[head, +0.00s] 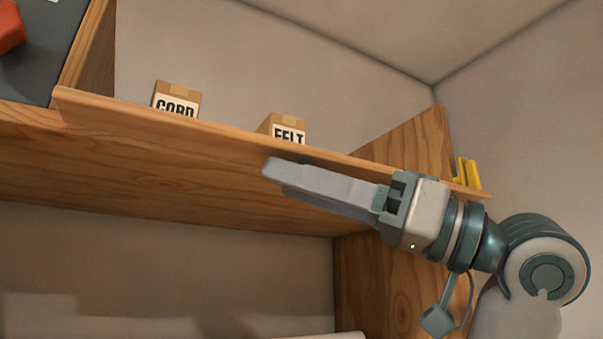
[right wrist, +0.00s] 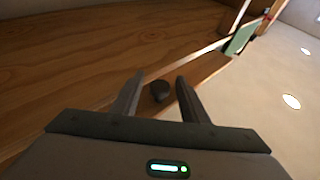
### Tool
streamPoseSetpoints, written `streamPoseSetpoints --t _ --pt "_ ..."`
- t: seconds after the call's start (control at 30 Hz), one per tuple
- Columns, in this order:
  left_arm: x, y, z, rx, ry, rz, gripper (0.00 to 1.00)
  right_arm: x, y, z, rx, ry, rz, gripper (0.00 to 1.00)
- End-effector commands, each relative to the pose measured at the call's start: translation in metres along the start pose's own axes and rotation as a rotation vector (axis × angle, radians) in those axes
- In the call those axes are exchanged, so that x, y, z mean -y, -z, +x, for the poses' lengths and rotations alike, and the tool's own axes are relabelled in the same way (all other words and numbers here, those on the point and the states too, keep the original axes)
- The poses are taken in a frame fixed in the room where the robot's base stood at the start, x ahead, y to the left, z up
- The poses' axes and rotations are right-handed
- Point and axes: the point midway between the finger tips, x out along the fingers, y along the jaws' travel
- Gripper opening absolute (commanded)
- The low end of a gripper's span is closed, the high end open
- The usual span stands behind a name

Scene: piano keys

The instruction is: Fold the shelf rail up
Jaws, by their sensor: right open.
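The shelf rail (head: 215,137) is a long wooden strip along the front edge of the wooden shelf, sloping down to the right in the head view. My right gripper (head: 270,170) is in front of the rail, below the FELT box. My left gripper is not in view.
A CORD box (head: 176,103) and a FELT box (head: 287,129) stand on the shelf behind the rail. Yellow items (head: 467,172) are at its right end. A wooden side panel (head: 385,275) stands below on the right. A red object (head: 10,26) lies at upper left.

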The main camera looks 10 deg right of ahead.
Motion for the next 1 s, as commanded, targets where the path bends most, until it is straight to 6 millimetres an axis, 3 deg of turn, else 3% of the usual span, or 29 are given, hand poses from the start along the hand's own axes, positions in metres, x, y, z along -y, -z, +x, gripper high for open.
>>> streamPoseSetpoints --t 0.23,0.4,1.0 --pt "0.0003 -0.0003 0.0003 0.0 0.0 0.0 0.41 0.0 -0.0003 0.0 0.0 0.0 0.0 0.38" --pt "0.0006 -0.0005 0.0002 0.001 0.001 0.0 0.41 -0.0002 -0.0002 -0.0002 0.0 0.0 0.0 0.01" --pt "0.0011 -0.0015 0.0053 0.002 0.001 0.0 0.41 0.0029 0.0072 -0.0022 0.087 -0.037 0.078 0.01"
